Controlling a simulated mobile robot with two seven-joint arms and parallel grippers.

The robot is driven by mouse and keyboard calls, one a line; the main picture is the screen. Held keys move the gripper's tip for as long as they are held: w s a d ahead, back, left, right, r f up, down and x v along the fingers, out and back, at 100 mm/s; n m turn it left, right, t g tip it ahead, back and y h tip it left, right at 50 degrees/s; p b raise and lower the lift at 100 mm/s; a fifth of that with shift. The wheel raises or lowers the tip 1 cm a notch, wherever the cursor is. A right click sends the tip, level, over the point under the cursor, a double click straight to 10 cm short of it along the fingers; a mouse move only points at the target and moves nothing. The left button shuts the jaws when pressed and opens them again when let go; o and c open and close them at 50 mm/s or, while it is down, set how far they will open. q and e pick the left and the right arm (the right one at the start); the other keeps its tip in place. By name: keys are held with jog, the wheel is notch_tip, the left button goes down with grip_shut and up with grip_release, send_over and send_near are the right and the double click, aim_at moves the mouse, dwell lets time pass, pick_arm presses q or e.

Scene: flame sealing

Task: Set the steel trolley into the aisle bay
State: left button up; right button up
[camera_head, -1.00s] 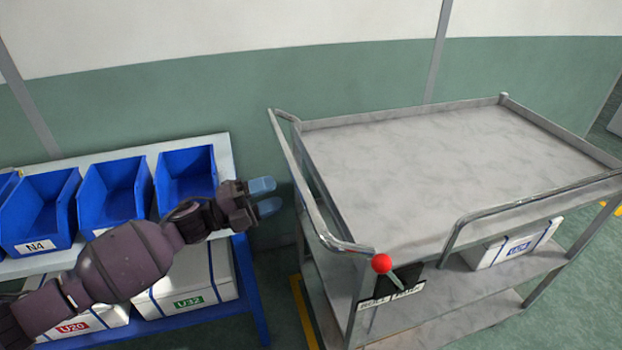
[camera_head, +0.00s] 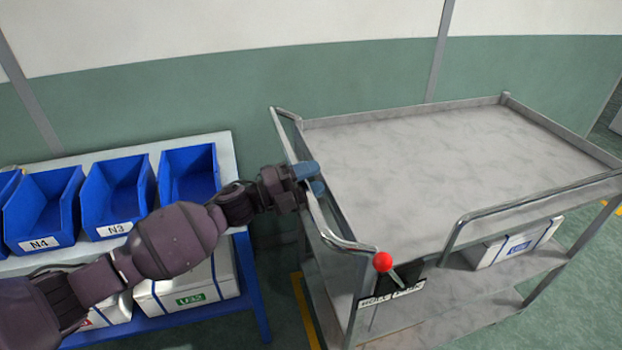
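The steel trolley (camera_head: 460,160) stands at the right, with an empty flat top tray and lower shelves. Its left push handle (camera_head: 322,222) is a bent metal bar along the near left side. My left gripper (camera_head: 310,178) is at this handle, its two blue fingertips apart, one above the other, with the bar passing at the fingers. I cannot tell whether the fingers touch the bar. A lever with a red knob (camera_head: 383,262) sits at the trolley's near corner beside a label plate. My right gripper is not in view. A yellow floor line (camera_head: 304,312) shows left of the trolley.
A blue-framed bench (camera_head: 252,290) stands at the left with several blue bins (camera_head: 118,195) on top and white boxes (camera_head: 190,290) below. A white box (camera_head: 515,243) sits on the trolley's middle shelf. The green wall (camera_head: 340,80) is close behind.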

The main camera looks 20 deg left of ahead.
pick_arm(q)
grip_shut()
